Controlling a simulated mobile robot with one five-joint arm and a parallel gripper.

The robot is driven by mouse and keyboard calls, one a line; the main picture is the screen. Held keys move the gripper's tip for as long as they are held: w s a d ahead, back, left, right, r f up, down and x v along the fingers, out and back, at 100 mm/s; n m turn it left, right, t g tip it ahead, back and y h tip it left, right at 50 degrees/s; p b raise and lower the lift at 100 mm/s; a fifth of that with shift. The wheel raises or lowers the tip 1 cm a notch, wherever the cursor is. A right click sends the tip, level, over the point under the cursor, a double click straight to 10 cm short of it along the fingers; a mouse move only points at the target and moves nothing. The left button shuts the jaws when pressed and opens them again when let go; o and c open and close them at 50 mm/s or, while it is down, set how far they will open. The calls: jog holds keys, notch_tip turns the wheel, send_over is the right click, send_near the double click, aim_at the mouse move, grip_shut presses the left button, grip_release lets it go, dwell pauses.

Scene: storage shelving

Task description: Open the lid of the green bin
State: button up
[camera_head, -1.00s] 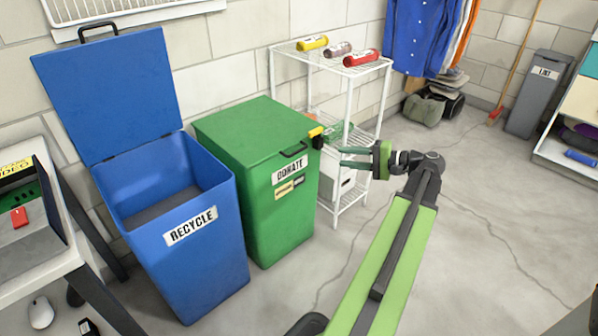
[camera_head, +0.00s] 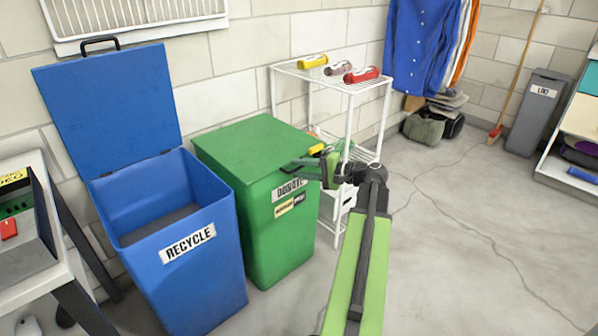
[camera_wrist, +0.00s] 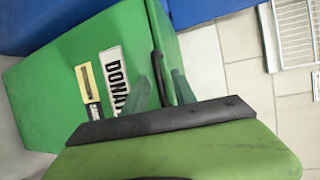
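The green bin (camera_head: 262,215) stands beside the blue bin, labelled DONATE on its front. Its green lid (camera_head: 255,145) lies shut on top. My gripper (camera_head: 298,166) is at the lid's front edge, by the handle, which it partly hides in the head view. In the wrist view, the green bin (camera_wrist: 60,85) appears sideways, and the dark lid handle (camera_wrist: 157,65) shows between the two spread fingers of my gripper (camera_wrist: 160,88). The fingers look apart from each other. Whether either finger touches the handle is unclear.
A blue RECYCLE bin (camera_head: 205,270) with its lid raised stands to the left. A white wire rack (camera_head: 345,110) carrying several bottles stands close behind the green bin on the right. Open floor (camera_head: 450,240) lies to the right.

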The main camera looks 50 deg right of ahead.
jog(key=shift+w+a, duration=0.15)
jog(key=shift+w, duration=0.25)
grip_shut()
dwell(1.2)
